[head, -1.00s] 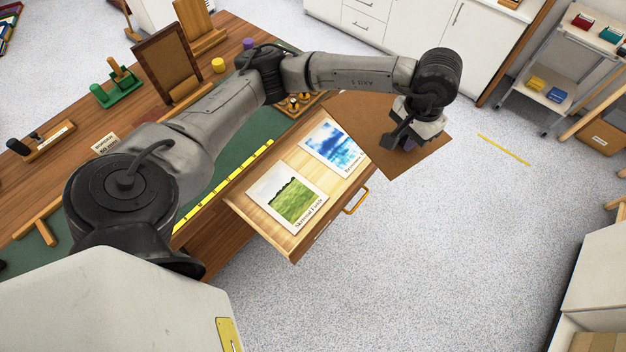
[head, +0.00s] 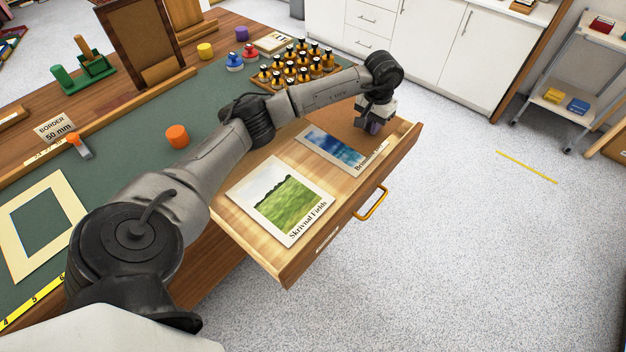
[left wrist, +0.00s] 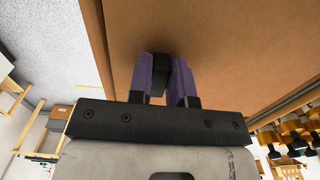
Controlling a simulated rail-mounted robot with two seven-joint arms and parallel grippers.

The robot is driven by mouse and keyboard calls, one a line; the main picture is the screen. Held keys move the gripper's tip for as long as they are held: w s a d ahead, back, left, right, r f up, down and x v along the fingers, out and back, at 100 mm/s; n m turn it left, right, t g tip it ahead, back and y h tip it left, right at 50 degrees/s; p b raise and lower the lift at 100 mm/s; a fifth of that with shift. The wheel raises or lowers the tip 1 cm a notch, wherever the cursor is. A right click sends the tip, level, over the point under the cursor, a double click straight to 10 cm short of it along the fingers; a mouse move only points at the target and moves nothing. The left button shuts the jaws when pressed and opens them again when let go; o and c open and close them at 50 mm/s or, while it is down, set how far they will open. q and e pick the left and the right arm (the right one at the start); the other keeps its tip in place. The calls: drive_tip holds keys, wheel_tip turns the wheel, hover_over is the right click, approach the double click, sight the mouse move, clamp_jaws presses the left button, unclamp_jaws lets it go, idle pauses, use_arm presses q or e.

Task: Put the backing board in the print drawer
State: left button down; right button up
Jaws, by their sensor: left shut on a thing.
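The print drawer (head: 300,266) is pulled open from the table. Two prints lie in it: a green field print (head: 281,202) and a blue print (head: 335,147). The brown backing board (head: 343,121) is at the drawer's far end, beyond the blue print, partly hidden by my left arm. My left gripper (head: 374,126) is over it. In the left wrist view, its purple fingers (left wrist: 162,75) are shut on a black grip piece at the board (left wrist: 235,45). I cannot tell whether the board touches the drawer floor. My right gripper is out of view.
A rack of dark-capped bottles (head: 297,64) stands on the table close to my left arm. An orange cylinder (head: 177,136) and a cream mat frame (head: 42,222) are on the green mat. The yellow drawer handle (head: 371,203) sticks out in front.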

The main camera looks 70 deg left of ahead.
sight(351, 114)
use_arm(q)
drive_tip(key=a+f+b, duration=0.1)
drive_tip(key=f, duration=0.1)
drive_tip(key=a+f+b, duration=0.1)
drive_tip(key=shift+s+a+f, duration=0.2)
drive_tip(key=shift+f, duration=0.2)
wheel_tip(351, 114, down, 4)
drive_tip(key=shift+f+b, duration=0.15)
drive_tip(key=shift+b, duration=0.6)
wheel_tip(351, 114, down, 3)
drive_tip(key=shift+f+b, duration=0.2)
drive_tip(key=shift+b, duration=0.4)
drive_tip(key=c, duration=1.1)
unclamp_jaws()
drive_tip(key=shift+o, duration=0.2)
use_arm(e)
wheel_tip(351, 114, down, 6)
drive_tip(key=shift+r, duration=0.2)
use_arm(q)
wheel_tip(351, 114, up, 11)
drive_tip(key=p, duration=0.4)
drive_tip(key=shift+f, duration=0.1)
drive_tip(key=shift+r, duration=0.65)
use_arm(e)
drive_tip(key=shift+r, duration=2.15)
